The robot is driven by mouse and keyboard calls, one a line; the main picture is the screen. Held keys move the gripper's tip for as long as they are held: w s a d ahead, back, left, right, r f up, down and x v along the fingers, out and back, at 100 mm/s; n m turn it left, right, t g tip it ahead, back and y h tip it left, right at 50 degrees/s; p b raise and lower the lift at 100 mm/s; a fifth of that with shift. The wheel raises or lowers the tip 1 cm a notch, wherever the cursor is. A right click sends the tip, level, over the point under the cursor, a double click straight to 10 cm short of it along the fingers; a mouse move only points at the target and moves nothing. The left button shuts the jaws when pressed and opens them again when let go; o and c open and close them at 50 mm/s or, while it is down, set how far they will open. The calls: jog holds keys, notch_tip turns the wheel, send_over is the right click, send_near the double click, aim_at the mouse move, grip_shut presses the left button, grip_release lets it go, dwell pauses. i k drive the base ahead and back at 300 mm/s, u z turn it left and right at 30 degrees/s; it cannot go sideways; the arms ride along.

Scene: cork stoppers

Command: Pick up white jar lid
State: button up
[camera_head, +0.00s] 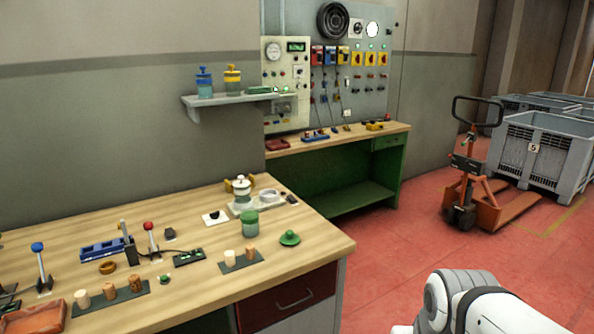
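A small white jar (243,196) stands toward the back of the wooden workbench (205,262), on a pale base. A white lid (241,183) with a knob appears to sit on top of it; it is too small to tell for certain. A flat round whitish piece (268,194) lies just right of the jar; I cannot tell whether it is a lid or a dish. My gripper is not in view; only a white, rounded part of my arm shows at the bottom right, apart from the bench.
A green jar (249,224) and a green lid (290,238) are nearer the bench's right edge. Cork stoppers (251,253) stand on dark strips in front. A white plate with a black knob (215,217) lies left. An orange pallet truck (467,190) stands on open red floor.

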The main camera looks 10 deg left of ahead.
aim_at(240, 183)
jog(key=u, duration=0.1)
jog(key=i, duration=1.4)
jog(key=u, duration=0.55)
jog(key=i, duration=0.4)
jog(key=u, duration=0.45)
jog(key=k, duration=0.85)
jog(key=u, duration=0.2)
jog(key=i, duration=0.85)
jog(key=z, duration=0.05)
